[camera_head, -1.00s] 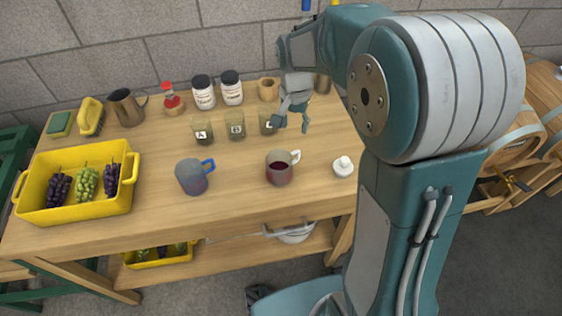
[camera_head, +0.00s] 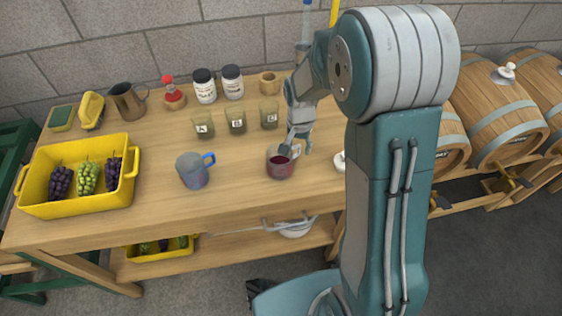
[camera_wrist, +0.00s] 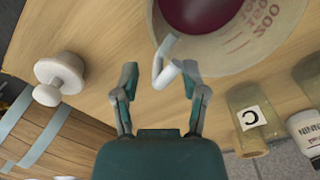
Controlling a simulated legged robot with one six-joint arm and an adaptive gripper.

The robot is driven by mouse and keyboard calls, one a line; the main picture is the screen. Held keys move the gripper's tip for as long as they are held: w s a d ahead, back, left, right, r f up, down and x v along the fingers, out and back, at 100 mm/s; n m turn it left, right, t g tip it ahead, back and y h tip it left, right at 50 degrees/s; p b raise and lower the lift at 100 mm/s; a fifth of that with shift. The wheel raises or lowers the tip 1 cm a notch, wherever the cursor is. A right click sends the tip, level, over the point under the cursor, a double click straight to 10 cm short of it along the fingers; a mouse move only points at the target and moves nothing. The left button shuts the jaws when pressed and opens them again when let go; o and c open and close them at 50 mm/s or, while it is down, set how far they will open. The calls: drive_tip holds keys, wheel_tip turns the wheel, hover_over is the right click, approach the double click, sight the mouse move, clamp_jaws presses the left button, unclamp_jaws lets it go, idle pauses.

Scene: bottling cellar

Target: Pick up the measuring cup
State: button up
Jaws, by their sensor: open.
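The measuring cup (camera_head: 280,169) stands upright on the wooden table with dark red liquid in it. In the wrist view the cup (camera_wrist: 252,42) fills the top, with red graduation marks on its clear wall. Its white handle (camera_wrist: 164,62) points toward my gripper (camera_wrist: 159,82) and its end lies between the two spread fingertips. My gripper (camera_head: 297,145) is open and holds nothing, just behind and right of the cup in the head view, partly covering the handle side. Whether a finger touches the handle cannot be told.
A grey-blue mug (camera_head: 192,174) stands left of the cup. Lettered jars (camera_head: 236,122) stand behind. A white stopper (camera_wrist: 62,72) sits nearby, partly hidden by my arm in the head view. A yellow grape crate (camera_head: 75,206) is at the left. Barrels (camera_head: 507,100) stand at the right.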

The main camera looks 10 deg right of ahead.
drive_tip(key=c, duration=0.7)
clamp_jaws()
drive_tip(key=shift+r, duration=0.1)
